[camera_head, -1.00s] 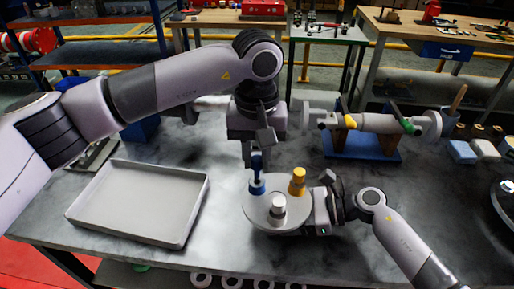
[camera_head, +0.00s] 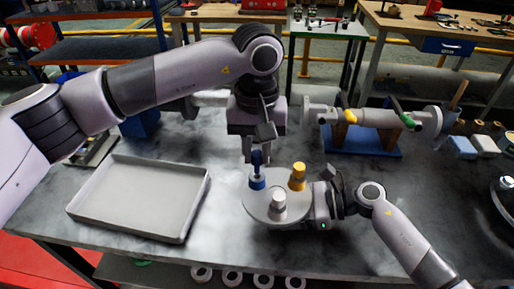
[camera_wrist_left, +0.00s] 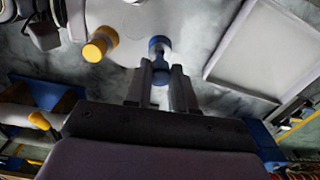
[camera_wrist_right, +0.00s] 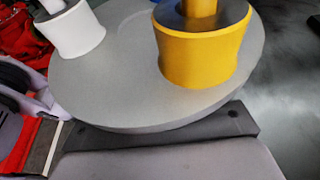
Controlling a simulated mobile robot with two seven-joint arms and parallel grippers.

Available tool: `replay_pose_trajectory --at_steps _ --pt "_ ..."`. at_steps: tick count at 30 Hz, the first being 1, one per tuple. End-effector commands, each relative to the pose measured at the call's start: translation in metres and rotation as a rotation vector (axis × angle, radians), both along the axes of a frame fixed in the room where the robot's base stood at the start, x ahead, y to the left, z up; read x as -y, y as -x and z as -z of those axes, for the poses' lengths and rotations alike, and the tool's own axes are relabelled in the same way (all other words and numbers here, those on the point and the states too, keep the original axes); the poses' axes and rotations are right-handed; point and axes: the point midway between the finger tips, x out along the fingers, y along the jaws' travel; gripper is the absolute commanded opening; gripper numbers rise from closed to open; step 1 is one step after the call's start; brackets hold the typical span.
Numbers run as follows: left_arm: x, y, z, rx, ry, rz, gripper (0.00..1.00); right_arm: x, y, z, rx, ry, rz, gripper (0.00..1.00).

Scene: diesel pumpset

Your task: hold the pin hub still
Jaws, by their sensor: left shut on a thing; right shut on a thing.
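The pin hub (camera_head: 262,212) is a flat grey disc above the bench. It carries a blue piece (camera_head: 257,183) at the back left, a yellow piece (camera_head: 297,177) at the back right and a white piece (camera_head: 278,204) at the front. My right gripper (camera_head: 313,207) is shut on the hub's right rim. The rim (camera_wrist_right: 150,128) fills the right wrist view, and the fingertips are hidden beneath it. My left gripper (camera_head: 257,155) comes from above and is shut on the upper part of the blue piece, which also shows between its fingers (camera_wrist_left: 160,70).
An empty grey tray (camera_head: 140,195) lies at the left. A shaft assembly on a blue stand (camera_head: 362,143) stands at the back right. Pale blocks (camera_head: 461,150) sit on the right side. Clear bench lies between the hub and the blocks.

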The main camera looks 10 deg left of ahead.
Motion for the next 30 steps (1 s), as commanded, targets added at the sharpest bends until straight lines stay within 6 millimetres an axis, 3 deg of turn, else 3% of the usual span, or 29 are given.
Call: replay_pose_trajectory --at_steps 30 --pt "0.000 0.000 0.012 0.001 0.000 0.000 0.00 0.000 0.000 -0.001 0.001 -0.002 0.001 0.00"
